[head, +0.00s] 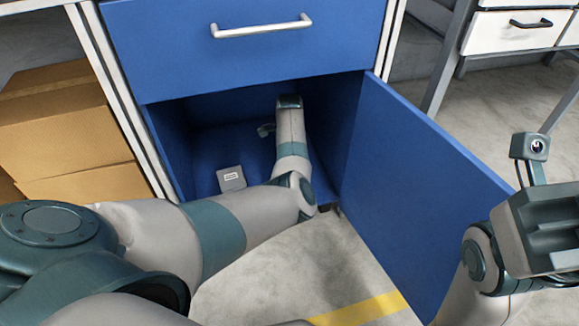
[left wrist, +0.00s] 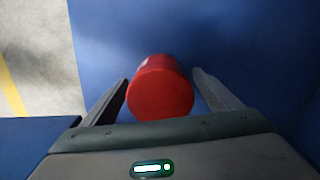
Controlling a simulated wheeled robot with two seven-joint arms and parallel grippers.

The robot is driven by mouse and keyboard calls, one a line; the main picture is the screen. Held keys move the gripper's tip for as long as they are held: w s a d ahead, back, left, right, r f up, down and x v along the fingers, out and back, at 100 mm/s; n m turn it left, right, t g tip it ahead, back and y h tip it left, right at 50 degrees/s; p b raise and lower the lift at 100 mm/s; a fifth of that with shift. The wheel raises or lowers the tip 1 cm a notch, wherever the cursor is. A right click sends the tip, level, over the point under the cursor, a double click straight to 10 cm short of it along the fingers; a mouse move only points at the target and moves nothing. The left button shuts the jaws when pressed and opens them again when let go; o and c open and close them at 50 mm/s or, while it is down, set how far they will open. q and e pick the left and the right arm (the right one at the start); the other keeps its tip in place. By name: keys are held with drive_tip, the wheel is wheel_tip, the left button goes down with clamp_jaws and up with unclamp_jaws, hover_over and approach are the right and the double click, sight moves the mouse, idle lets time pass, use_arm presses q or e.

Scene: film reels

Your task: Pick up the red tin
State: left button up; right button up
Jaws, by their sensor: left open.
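The red tin (left wrist: 160,92) shows in the left wrist view as a glossy red cylinder with its round end toward the camera. It is between the two fingers of my left gripper (left wrist: 161,77), with a gap beside it, and the fingers are open. In the head view my left arm reaches into the open blue cabinet (head: 352,130); its hand is inside, and the fingers and the tin are hidden there. My right gripper (head: 545,225) is outside, at the right edge; its fingers cannot be made out.
The cabinet door (head: 425,190) stands open on the right, between the opening and my right arm. A closed drawer (head: 240,65) is above the opening. A small grey box (head: 231,178) with a white label is at the cabinet's front left. Cardboard boxes (head: 60,130) stand left.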

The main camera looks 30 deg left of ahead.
use_arm(q)
drive_tip(key=c, duration=1.3)
drive_tip(key=shift+r, duration=0.15)
